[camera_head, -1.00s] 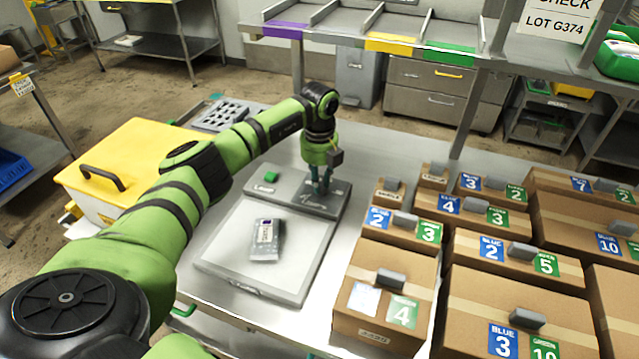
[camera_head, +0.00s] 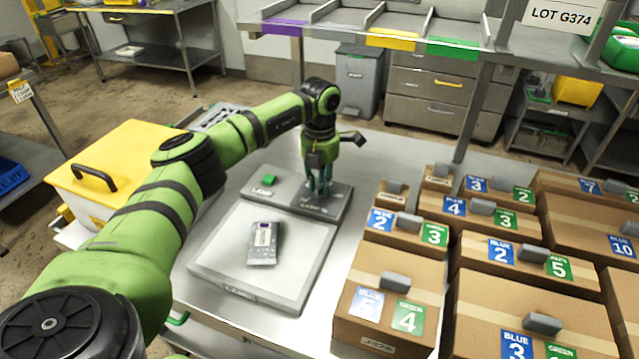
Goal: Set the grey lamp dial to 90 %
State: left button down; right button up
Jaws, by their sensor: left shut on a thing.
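The lamp panel (camera_head: 258,189) is a grey box at the back of a light plate (camera_head: 225,250), with a green button (camera_head: 269,180) on its left part. My left gripper (camera_head: 322,190) points down over the right part of this panel. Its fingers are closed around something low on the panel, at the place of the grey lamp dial. The fingers hide the dial, so its pointer and setting cannot be read. My right gripper is not in view.
A silver pouch (camera_head: 264,243) lies on the plate. Labelled cardboard boxes (camera_head: 383,300) fill the table to the right. A yellow-lidded box (camera_head: 125,150) stands at the left, partly behind my left arm. A shelf with coloured strips (camera_head: 392,40) runs behind.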

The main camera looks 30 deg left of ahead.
aim_at(321, 184)
pick_arm(q)
jog(key=m+b, duration=0.1)
jog(key=m, duration=0.4)
jog(key=shift+w+m, duration=0.1)
jog(key=shift+m, duration=0.2)
jog(key=m, duration=0.4)
jog(key=shift+w+d+m+b, duration=0.1)
jog(key=shift+m+b, duration=0.25)
jog(key=shift+m, duration=0.05)
jog(key=c, duration=1.1)
grip_release()
jog(key=shift+r, duration=0.1)
notch_tip(321, 184, up, 12)
